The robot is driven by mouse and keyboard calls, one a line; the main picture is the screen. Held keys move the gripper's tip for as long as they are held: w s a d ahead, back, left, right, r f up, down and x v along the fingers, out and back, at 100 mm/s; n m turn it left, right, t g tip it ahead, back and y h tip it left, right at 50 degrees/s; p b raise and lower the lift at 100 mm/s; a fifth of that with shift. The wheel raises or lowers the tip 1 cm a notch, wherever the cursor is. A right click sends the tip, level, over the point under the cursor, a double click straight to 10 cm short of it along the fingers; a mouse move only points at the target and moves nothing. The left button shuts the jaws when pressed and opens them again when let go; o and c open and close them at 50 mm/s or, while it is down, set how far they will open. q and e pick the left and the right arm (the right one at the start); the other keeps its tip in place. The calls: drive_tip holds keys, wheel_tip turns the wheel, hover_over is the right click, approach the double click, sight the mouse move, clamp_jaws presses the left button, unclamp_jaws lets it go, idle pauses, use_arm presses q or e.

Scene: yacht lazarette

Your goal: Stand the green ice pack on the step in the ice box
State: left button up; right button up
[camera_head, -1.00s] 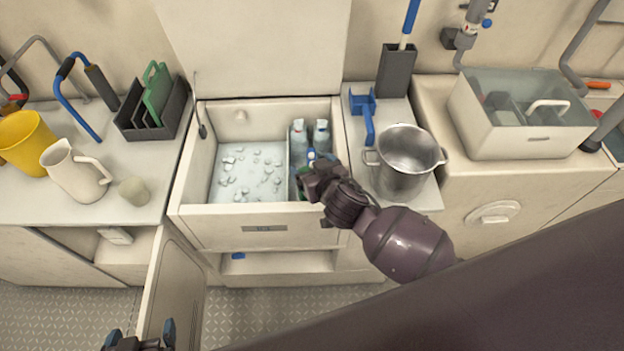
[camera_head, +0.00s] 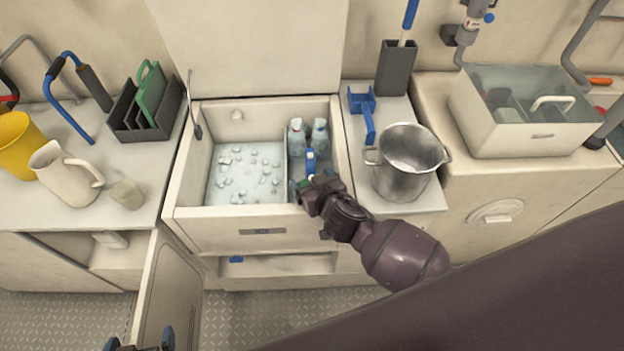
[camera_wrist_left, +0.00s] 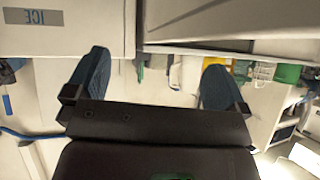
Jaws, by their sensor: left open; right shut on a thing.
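The ice box (camera_head: 262,222) stands open in the middle of the head view, with loose ice in its left compartment. Its narrower right compartment holds two clear bottles (camera_head: 297,138) and a blue-topped item (camera_head: 311,160). My right gripper (camera_head: 306,187) is shut at the front of that right compartment. A small bit of green ice pack (camera_head: 304,183) shows between its fingers; the gripper hides the rest, and the step cannot be made out. My left gripper (camera_head: 140,341) is open and empty, low at the left, and also shows in the left wrist view (camera_wrist_left: 152,85).
A steel pot (camera_head: 405,165) and a blue holder (camera_head: 363,108) stand right of the box. On the left counter are a dark rack (camera_head: 125,115) with green boards, a cream jug (camera_head: 62,172) and a yellow pitcher (camera_head: 14,145). An open door (camera_head: 160,295) hangs below.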

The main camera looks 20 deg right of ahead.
drive_tip(key=shift+f, duration=0.45)
drive_tip(key=o, duration=1.2)
drive_tip(key=shift+s+f, duration=0.1)
drive_tip(key=shift+f, duration=0.1)
drive_tip(key=shift+s, duration=0.1)
drive_tip(key=shift+r, duration=0.7)
drive_tip(key=shift+r+p+v, duration=0.2)
drive_tip(key=shift+p+v, duration=0.85)
drive_tip(key=shift+v, duration=4.8)
